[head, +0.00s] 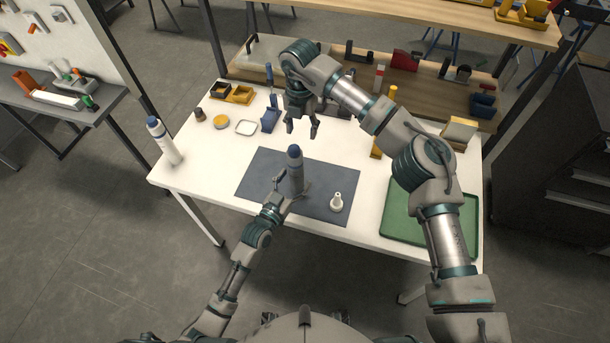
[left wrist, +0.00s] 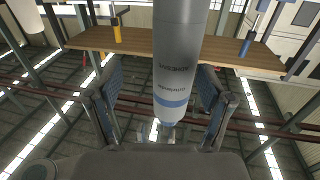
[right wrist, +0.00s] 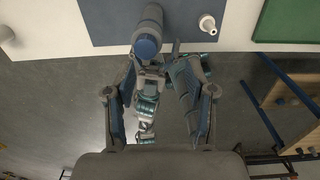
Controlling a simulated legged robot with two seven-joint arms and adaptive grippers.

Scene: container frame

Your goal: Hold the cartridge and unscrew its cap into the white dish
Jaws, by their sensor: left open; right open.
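The grey cartridge (head: 296,178) stands upright on the dark mat (head: 255,180), with its blue cap (head: 294,150) on top. My left gripper (head: 289,192) is low at the cartridge. In the left wrist view its open fingers (left wrist: 160,75) stand on either side of the cartridge (left wrist: 182,45), with gaps visible. My right gripper (head: 302,130) is open and empty, above and behind the cap in the head view. In the right wrist view the cap (right wrist: 146,46) lies just beyond the open fingertips (right wrist: 153,68). The white dish (head: 245,127) lies at the table's back left and looks empty.
A white nozzle (head: 337,203) stands on the mat to the right of the cartridge. A white bottle (head: 164,142) stands at the left edge. A yellow round dish (head: 221,121), a blue holder (head: 270,119) and a green tray (head: 458,226) are also on the table.

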